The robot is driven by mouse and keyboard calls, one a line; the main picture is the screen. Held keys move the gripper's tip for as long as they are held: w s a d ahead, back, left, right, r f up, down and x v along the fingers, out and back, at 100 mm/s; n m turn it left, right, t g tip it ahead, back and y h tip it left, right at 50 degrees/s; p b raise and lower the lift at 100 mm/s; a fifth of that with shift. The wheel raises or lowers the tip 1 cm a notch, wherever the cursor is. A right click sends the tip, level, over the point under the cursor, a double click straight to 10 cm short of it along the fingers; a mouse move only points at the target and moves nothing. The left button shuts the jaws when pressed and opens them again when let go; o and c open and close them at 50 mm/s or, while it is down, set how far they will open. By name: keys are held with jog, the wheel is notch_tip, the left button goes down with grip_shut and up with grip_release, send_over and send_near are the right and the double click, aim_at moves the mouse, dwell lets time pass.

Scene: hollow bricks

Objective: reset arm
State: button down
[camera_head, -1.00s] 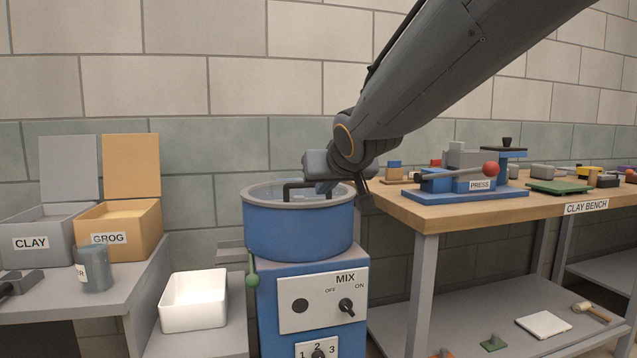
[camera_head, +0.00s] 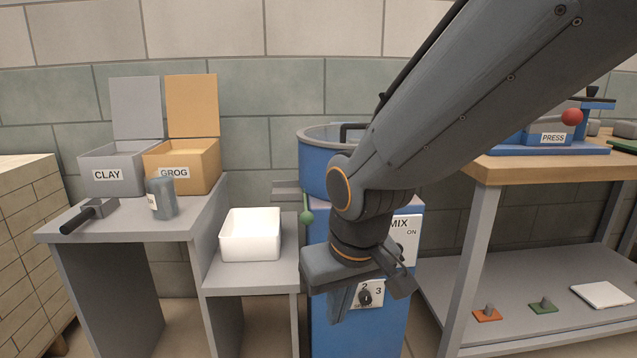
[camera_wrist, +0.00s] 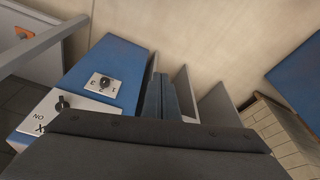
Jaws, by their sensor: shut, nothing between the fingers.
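My gripper (camera_head: 340,306) hangs in front of the blue mixer (camera_head: 327,235), pointing down, and covers part of its front panel. In the wrist view my gripper's fingers (camera_wrist: 160,97) lie side by side, shut, with nothing between them. The mixer's numbered dial (camera_wrist: 105,82) and its on-off knob (camera_wrist: 62,104) show to the left of the fingers there. The gripper looks apart from the mixer, though the exact gap is hard to tell.
A white bin (camera_head: 250,238) stands on a low shelf left of the mixer. The clay bench (camera_head: 520,168) with the press (camera_head: 553,139) is at right.

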jog(key=s+f+n+g, duration=0.1)
jog(key=s+f+g, duration=0.25)
jog(key=s, duration=0.65)
jog(key=d+r+m+p, duration=0.2)
jog(key=d+r+p, duration=0.6)
jog(key=r+p, duration=0.2)
jog(key=d+r+m+h+p, duration=0.1)
jog(key=d+r+m+p, duration=0.2)
jog(key=d+r+p, duration=0.5)
notch_tip(320, 180, up, 3)
jog(key=p, duration=0.7)
jog(key=shift+s+f, duration=0.15)
jog(key=shift+s, duration=0.1)
